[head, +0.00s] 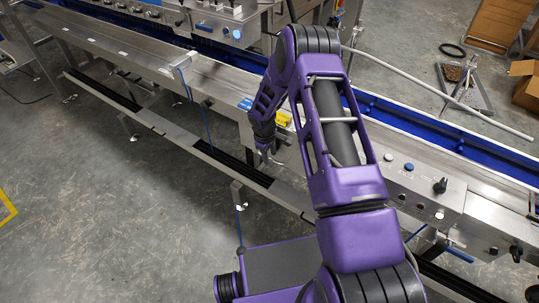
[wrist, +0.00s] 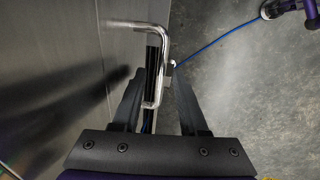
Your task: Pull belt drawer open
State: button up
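A bent chrome handle (wrist: 164,45) sticks out beside a brushed metal panel (wrist: 60,70) in the wrist view. My gripper (wrist: 159,78) is open, with its two dark fingers on either side of the handle's lower part. I see no clear grip on it. In the head view my gripper (head: 263,153) is low at the front side of the conveyor, below its edge. The handle is too small or hidden to make out there. I cannot tell from these views where the drawer's edges are or how far it stands out.
The long steel conveyor (head: 130,48) with a blue belt (head: 400,112) runs across the head view. A control panel (head: 425,190) with knobs is right of my arm. A blue cable (wrist: 215,45) lies on the floor. Grey floor (head: 110,220) at front left is clear.

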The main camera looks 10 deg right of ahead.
grip_shut()
dwell(1.2)
